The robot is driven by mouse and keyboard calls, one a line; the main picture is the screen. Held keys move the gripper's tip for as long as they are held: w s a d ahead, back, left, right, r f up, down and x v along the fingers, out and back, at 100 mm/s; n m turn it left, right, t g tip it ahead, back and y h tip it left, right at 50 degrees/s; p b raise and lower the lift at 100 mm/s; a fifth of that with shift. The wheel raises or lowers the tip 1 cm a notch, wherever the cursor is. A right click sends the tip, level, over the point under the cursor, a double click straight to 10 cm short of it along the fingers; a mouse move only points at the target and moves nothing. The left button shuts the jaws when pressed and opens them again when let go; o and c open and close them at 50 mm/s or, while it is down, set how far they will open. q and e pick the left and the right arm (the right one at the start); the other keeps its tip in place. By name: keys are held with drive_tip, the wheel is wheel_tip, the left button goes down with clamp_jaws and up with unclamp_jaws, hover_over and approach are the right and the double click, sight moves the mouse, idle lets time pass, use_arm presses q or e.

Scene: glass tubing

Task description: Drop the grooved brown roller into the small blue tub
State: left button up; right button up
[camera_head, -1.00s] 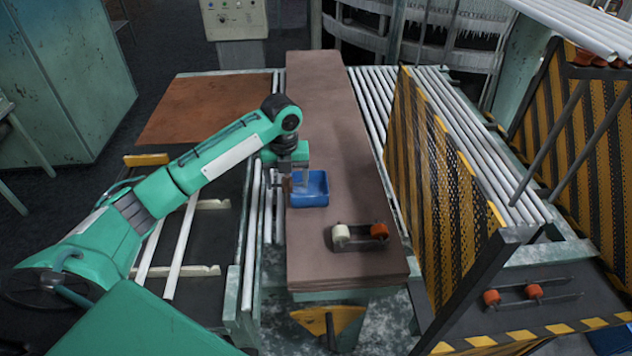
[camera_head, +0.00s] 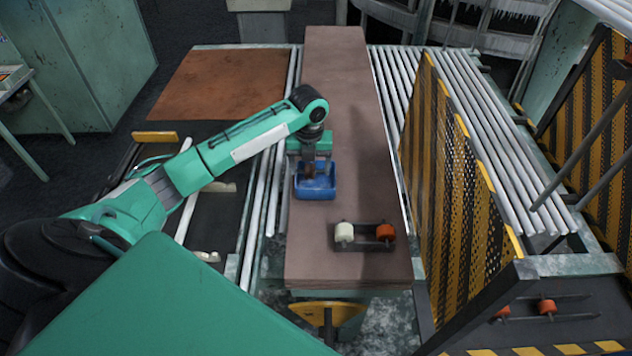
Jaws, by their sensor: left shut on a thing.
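The small blue tub (camera_head: 316,192) stands on the long brown board, near its left edge. My left gripper (camera_head: 310,165) points down over the tub, with its fingertips at or inside the tub's opening. It is shut on the brown roller (camera_head: 309,170), of which only a small dark brown part shows between the fingers. The roller's grooves are too small to make out. I cannot tell whether the roller touches the tub's floor. My right gripper is not in view.
A dark holder with a cream roller (camera_head: 344,232) and an orange roller (camera_head: 385,232) sits on the board (camera_head: 335,100) nearer the front. A yellow-black striped mesh guard (camera_head: 445,190) stands to the right. The board behind the tub is clear.

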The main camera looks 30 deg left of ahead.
use_arm(q)
drive_tip(key=shift+s+f, duration=0.1)
drive_tip(key=shift+f, duration=0.25)
drive_tip(key=o, duration=0.8)
drive_tip(key=shift+o, duration=1.4)
drive_tip(key=shift+r+b, duration=0.4)
drive_tip(key=shift+r, duration=0.15)
wheel_tip(320, 180, up, 13)
drive_tip(key=b, duration=0.3)
drive_tip(key=shift+f+b, duration=0.15)
drive_tip(key=shift+b, duration=0.15)
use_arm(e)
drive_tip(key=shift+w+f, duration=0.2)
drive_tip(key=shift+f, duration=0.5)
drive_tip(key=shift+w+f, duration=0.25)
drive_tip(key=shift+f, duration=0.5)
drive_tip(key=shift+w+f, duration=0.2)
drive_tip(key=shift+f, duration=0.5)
